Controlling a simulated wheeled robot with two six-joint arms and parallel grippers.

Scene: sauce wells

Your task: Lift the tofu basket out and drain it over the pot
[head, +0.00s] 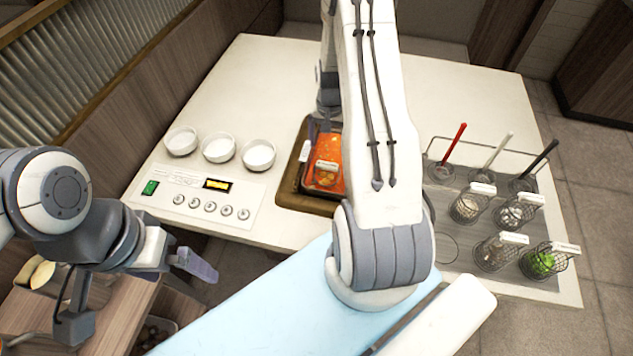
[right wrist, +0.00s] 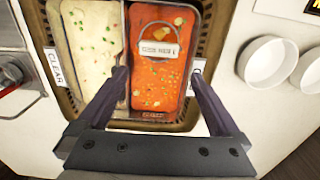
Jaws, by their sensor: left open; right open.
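A round wire basket (head: 325,178) with a white label tag sits in the red broth of the pot (head: 283,193); pale cubes show in it, and I take it for the tofu basket. In the right wrist view the basket (right wrist: 152,72) is in the red half of the pot (right wrist: 90,113), with its tag (right wrist: 158,50) standing across it. My right gripper (right wrist: 158,78) is open above the red half, its fingers on either side of the near part of the basket, holding nothing. My left gripper (head: 195,264) is open and empty, off the table's front left edge.
Three white bowls (head: 218,148) stand left of the pot, behind a control panel (head: 205,205) with knobs. On the right, several tagged wire baskets (head: 497,252) sit beside an empty ring, with three ladles (head: 452,143) behind. My right arm hides the table's middle.

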